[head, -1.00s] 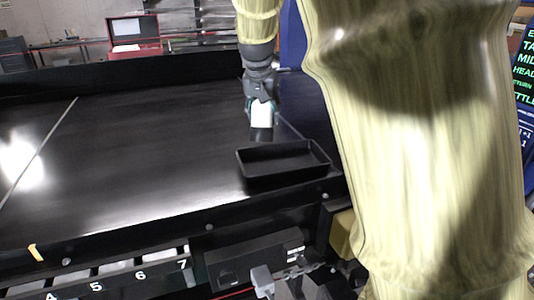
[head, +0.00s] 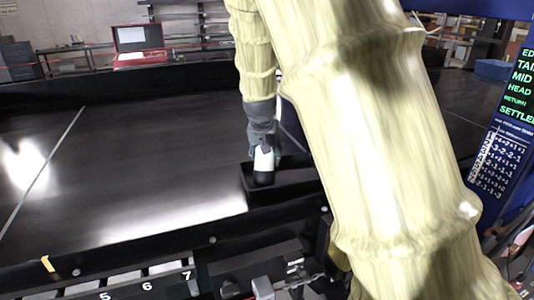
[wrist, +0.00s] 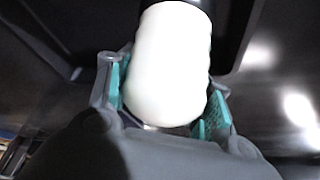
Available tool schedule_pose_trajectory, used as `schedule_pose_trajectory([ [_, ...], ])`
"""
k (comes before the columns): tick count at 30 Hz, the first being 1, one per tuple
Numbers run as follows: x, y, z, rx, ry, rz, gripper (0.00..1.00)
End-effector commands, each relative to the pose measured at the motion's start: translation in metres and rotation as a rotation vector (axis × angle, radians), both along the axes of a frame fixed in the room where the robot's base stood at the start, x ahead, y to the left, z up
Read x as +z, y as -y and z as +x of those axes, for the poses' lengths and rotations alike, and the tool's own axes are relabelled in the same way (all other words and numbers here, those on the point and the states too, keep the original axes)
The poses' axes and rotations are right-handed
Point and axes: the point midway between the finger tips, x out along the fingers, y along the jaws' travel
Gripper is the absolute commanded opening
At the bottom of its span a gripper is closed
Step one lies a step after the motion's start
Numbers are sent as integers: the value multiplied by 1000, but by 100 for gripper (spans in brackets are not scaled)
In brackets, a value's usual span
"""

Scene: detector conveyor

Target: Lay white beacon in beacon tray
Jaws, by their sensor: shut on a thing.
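The white beacon (head: 264,160) has a white body and a black end. My gripper (head: 263,150) is shut on it, and the black end points down in the head view. In the wrist view the white body (wrist: 168,65) sits between the teal pads of my gripper (wrist: 165,100). The black beacon tray (head: 290,194) lies on the dark belt surface near its front edge. The beacon overlaps the left part of the tray in the head view. I cannot tell whether it touches the tray floor. My arm hides the tray's right end.
The black conveyor surface (head: 130,165) to the left is clear and shiny. Numbered slots (head: 140,284) run below its front edge. A red case (head: 139,42) stands at the back. A blue panel with a text display (head: 515,90) stands at the right.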

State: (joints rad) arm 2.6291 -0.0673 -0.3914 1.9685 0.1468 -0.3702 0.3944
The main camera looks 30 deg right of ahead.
Motion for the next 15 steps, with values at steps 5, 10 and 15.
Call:
schedule_pose_trajectory([
  [5, -2, 0, -1, -1, -2, 1, 20],
  [10, -3, 0, -1, 0, -2, 1, 66],
  [15, -3, 0, -1, 0, -2, 1, 78],
])
